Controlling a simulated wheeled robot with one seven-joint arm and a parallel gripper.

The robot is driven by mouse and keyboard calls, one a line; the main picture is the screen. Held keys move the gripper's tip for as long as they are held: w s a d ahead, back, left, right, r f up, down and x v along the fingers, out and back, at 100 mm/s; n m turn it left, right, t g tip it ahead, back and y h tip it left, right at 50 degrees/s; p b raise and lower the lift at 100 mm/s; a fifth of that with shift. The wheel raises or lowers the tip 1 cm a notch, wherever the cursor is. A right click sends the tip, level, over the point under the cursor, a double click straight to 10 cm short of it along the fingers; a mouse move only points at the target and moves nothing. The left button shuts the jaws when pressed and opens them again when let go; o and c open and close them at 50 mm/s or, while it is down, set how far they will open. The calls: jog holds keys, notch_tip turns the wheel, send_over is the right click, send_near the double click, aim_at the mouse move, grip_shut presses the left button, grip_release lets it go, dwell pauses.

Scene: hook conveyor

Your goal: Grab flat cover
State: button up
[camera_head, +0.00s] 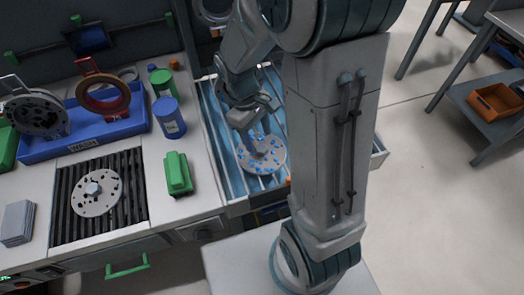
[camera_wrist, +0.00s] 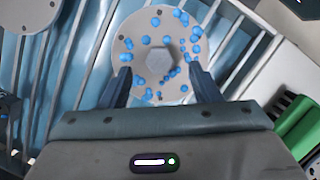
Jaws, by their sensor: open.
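A flat round grey cover (camera_head: 262,158) with a raised hexagonal knob and blue droplets lies on the bars of a blue-lined basin. In the wrist view the cover (camera_wrist: 133,44) shows between and beyond my fingers. My gripper (camera_wrist: 160,74) is open, one finger on each side of the knob, with nothing visibly held. In the head view my gripper (camera_head: 250,125) is just above the cover and hides part of it. I cannot tell whether the fingers touch it. A similar disc with a knob (camera_head: 97,192) sits on a black slatted rack at the left.
The basin (camera_head: 217,130) has raised side walls near my gripper. A green block (camera_head: 178,173) and a blue bottle (camera_head: 169,117) stand on the counter left of it. A blue "WASH" tray (camera_head: 84,147) holds round parts. Part of another disc (camera_wrist: 28,14) shows upper left in the wrist view.

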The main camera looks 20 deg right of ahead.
aim_at(261, 147)
jog(key=x, duration=0.3)
jog(key=shift+f, duration=0.3)
grip_shut()
jog(key=shift+r, duration=0.1)
